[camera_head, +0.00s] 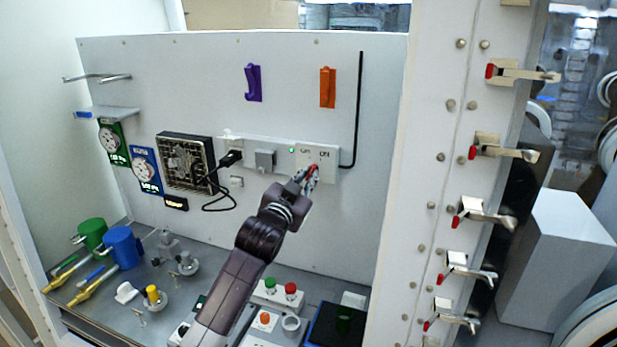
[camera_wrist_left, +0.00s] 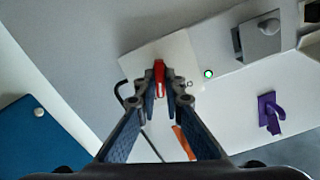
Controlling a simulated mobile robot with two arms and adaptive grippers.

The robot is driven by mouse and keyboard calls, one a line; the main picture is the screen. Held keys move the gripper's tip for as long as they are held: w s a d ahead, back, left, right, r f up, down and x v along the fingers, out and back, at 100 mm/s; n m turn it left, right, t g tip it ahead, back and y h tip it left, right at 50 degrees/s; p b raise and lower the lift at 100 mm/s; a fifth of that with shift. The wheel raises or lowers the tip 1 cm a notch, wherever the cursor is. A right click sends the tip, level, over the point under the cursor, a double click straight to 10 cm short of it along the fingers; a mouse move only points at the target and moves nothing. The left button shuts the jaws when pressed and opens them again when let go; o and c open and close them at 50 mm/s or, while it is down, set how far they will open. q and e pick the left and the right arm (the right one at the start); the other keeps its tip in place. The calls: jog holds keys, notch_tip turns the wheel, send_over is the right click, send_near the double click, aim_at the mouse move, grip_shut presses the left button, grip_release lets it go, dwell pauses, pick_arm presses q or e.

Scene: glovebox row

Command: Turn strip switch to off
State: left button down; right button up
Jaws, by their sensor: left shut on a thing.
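The white power strip (camera_head: 281,155) runs along the upright back panel, with a lit green lamp (camera_head: 292,150) beside its right end plate, which bears an "ON" mark. The red switch (camera_wrist_left: 159,73) stands out from the white end plate (camera_wrist_left: 181,50) in the left wrist view. My left gripper (camera_head: 309,181) reaches up to that plate. Its fingertips (camera_wrist_left: 160,92) are closed around the red switch. In the head view the gripper hides most of the switch, and its exact tilt is hard to tell. My right gripper is not in view.
A black plug (camera_head: 230,158) and a grey plug (camera_head: 265,160) sit in the strip left of my gripper. A fan (camera_head: 187,164), purple hook (camera_head: 253,83) and orange hook (camera_head: 328,87) are on the panel. Red and green buttons (camera_head: 280,289) stand on the bench below.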

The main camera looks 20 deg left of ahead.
pick_arm(q)
jog(key=shift+n, duration=1.9)
jog(key=c, duration=2)
grip_release()
jog(key=shift+c, duration=0.2)
jog(key=s, duration=1.2)
jog(key=shift+a, duration=0.25)
jog(key=shift+f, duration=0.1)
